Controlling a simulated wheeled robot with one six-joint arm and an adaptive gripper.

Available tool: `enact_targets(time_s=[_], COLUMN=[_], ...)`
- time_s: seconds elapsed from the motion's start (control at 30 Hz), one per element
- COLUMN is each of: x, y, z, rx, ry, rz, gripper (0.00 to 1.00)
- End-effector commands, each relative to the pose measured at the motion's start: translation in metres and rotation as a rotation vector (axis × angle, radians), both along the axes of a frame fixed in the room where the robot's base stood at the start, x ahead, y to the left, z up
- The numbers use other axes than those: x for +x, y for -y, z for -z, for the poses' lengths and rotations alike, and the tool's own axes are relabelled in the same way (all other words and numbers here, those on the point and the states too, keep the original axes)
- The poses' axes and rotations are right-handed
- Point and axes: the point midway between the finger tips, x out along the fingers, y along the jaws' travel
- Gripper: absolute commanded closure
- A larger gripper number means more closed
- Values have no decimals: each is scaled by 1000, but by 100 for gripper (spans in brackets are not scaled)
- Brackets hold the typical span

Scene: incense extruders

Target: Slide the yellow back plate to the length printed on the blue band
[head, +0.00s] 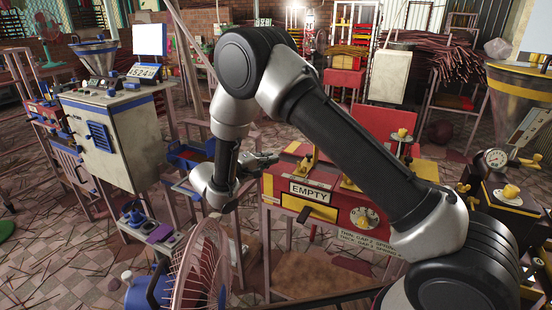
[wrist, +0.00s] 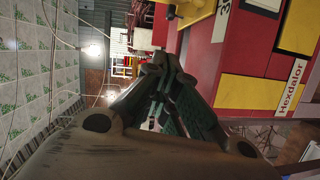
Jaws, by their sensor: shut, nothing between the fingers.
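My gripper (head: 264,160) is shut and empty, at the left end of the red and yellow machine (head: 290,222) in the head view. In the wrist view its fingertips (wrist: 160,66) meet, and the red and yellow body (wrist: 245,50) of that machine lies close on the right. Yellow parts show on its top (head: 307,161) and front, but I cannot tell which is the back plate. A blue band (head: 118,106) runs round the top of the cream cabinet (head: 112,150) at the left; I can read no length on it. My arm hides part of the red machine's top.
A fan (head: 200,268) stands low in front. A small bench with a purple pad (head: 160,233) is left of it. A black machine with a dial (head: 496,159) stands at the right. Sticks litter the tiled floor (head: 45,250). Racks of sticks (head: 440,62) fill the back.

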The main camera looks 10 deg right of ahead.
Motion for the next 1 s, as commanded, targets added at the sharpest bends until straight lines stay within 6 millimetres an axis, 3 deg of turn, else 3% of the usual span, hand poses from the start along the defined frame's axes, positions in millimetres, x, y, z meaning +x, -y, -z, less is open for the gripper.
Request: enact_targets(time_s=[0.37, 0.5, 0.7, 1.0], x=[46, 42, 39, 39], y=[67, 87, 101, 103], z=[10, 13, 16, 16], rx=[0, -1, 0, 0], ry=[-2, -4, -3, -3], rz=[5, 3, 3, 2], gripper=[100, 100, 100, 100])
